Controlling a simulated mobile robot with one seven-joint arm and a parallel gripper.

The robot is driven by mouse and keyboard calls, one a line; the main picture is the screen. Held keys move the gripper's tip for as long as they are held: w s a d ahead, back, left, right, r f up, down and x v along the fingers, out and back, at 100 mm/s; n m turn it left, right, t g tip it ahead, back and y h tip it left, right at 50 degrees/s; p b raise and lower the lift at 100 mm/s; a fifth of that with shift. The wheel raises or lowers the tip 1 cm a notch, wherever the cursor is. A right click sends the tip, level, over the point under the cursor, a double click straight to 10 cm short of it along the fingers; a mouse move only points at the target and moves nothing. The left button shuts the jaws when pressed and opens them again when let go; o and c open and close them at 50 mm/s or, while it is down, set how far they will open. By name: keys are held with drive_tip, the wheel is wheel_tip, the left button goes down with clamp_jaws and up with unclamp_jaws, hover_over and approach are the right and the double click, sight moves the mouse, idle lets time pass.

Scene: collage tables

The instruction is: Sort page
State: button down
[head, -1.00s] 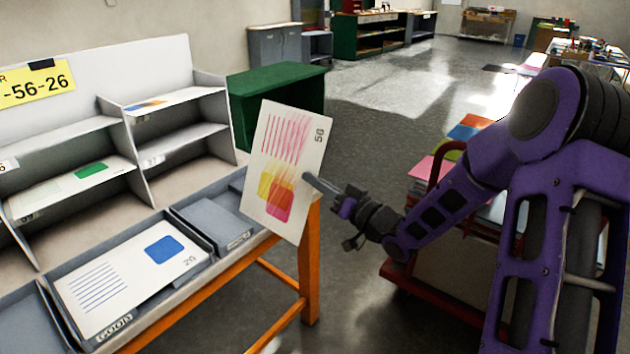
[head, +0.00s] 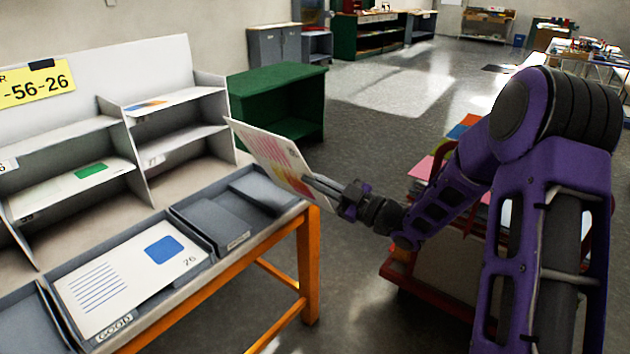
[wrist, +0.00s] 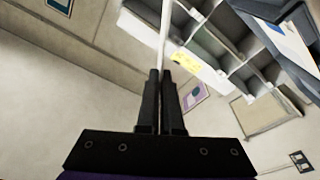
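My gripper (head: 325,188) is shut on a white page (head: 262,150) at the page's lower right edge. The page has red lines and yellow and red patches. It is held tilted in the air, right of the rack and above the right end of the table. In the wrist view the page (wrist: 165,35) shows edge-on between the two fingers (wrist: 161,88). A page with blue lines and a blue square (head: 127,275) lies in the tray labelled GOOD (head: 205,262). A grey tray (head: 185,213) to its right holds no page that I can see.
A white shelf rack (head: 140,165) stands at the back of the orange-legged table (head: 308,260). One compartment holds a page with a green patch (head: 90,171). A yellow sign (head: 35,85) reads "-56-26". A green cabinet (head: 280,95) stands behind. A red cart (head: 400,280) stands by my arm.

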drive_tip(key=n, duration=0.3)
drive_tip(key=shift+n+g, duration=0.3)
drive_tip(key=shift+g, duration=0.1)
drive_tip(key=n, duration=0.3)
drive_tip(key=shift+n+g, duration=0.3)
drive_tip(key=shift+g, duration=0.1)
drive_tip(key=n, duration=0.5)
drive_tip(key=shift+n+g, duration=0.3)
drive_tip(key=shift+n, duration=0.1)
drive_tip(key=shift+f, duration=0.1)
